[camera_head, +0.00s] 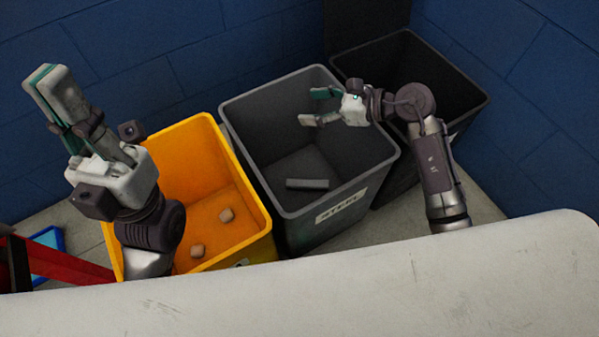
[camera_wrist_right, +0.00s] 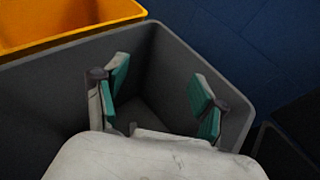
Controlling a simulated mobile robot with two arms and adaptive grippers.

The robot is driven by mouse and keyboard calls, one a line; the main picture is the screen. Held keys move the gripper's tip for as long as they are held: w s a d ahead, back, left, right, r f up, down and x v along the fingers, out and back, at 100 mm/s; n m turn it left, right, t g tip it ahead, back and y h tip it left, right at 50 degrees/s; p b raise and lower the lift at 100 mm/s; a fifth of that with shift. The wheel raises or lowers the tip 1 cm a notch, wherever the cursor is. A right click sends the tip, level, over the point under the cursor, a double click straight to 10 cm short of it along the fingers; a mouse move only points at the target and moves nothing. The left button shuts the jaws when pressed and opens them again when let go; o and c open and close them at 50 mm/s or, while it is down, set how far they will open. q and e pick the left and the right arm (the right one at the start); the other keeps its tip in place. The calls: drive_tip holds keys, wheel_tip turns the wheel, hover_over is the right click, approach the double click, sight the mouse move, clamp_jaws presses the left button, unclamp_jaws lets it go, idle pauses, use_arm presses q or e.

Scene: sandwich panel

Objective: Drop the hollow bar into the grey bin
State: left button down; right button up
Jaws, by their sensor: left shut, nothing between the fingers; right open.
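The hollow bar (camera_head: 307,184) is a short grey piece lying on the floor of the grey bin (camera_head: 237,137), which carries a white label on its front. My right gripper (camera_head: 314,106) is open and empty over the grey bin's opening, above the bar. In the right wrist view my right gripper (camera_wrist_right: 155,92) has its teal-padded fingers spread over the grey bin (camera_wrist_right: 60,78); the bar does not show there. My left gripper (camera_head: 45,80) is shut and empty, raised at the left beside the orange bin.
An orange bin (camera_head: 252,190) with two small tan blocks stands left of the grey bin. A black bin (camera_head: 470,105) stands to its right. A pale surface (camera_head: 330,285) fills the foreground. Blue walls close off the back. A red frame (camera_head: 60,265) is at far left.

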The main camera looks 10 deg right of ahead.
drive_tip(key=v, duration=1.2)
